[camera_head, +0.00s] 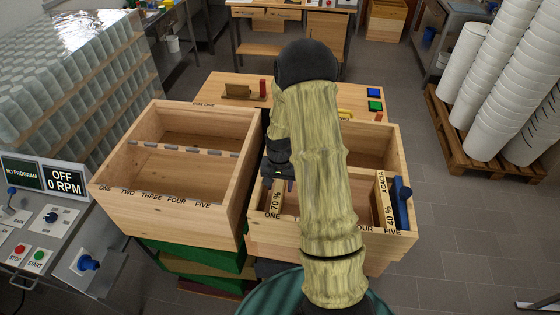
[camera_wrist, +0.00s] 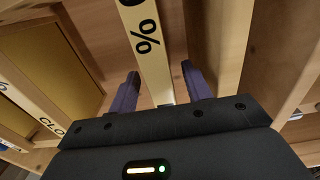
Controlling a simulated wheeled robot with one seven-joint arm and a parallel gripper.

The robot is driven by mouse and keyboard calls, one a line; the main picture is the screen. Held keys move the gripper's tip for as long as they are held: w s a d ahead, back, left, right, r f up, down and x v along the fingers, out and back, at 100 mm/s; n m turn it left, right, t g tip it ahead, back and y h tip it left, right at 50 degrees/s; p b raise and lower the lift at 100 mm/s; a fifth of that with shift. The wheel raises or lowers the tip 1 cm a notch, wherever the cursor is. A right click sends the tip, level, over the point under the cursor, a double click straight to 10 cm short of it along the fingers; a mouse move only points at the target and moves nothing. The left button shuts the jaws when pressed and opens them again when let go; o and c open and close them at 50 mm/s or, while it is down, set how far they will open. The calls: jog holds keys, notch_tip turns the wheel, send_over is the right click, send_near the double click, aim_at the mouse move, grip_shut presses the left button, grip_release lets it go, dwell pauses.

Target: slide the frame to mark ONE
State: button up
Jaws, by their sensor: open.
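The right wooden box (camera_head: 330,240) has marks along its front edge; ONE, FOUR and FIVE can be read. A frame with a pale top bar reading "70 %" (camera_head: 275,202) stands near mark ONE. Another frame, "ACACIA 40 %" (camera_head: 384,203), stands by FIVE. My gripper (camera_head: 279,185) is over the ONE end of this box. In the wrist view my open fingers (camera_wrist: 162,88) stand on either side of a bar (camera_wrist: 147,40) ending in "%", with gaps beside it. A bar starting "CLO" (camera_wrist: 28,100) shows at left. My arm hides the box's middle.
A left wooden box (camera_head: 170,200), marked ONE to FIVE, stands close beside the right one. A blue piece (camera_head: 403,203) sits at the right box's right end. A table (camera_head: 225,83) is behind, a control panel (camera_head: 50,225) at left.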

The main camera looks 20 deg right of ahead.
notch_tip(320, 180, up, 16)
jog(key=b, duration=0.3)
jog(key=shift+b, duration=0.4)
jog(key=s+a+f+n+t, duration=0.1)
jog(key=s+a+n, duration=0.2)
jog(key=s+a, duration=0.2)
jog(key=s+a+f+n+t+b, duration=0.1)
jog(key=s+a+n, duration=0.2)
jog(key=s, duration=0.7)
jog(key=shift+a+f+n+t, duration=0.3)
jog(key=shift+a+n, duration=0.1)
jog(key=shift+a, duration=0.75)
jog(key=shift+s, duration=0.1)
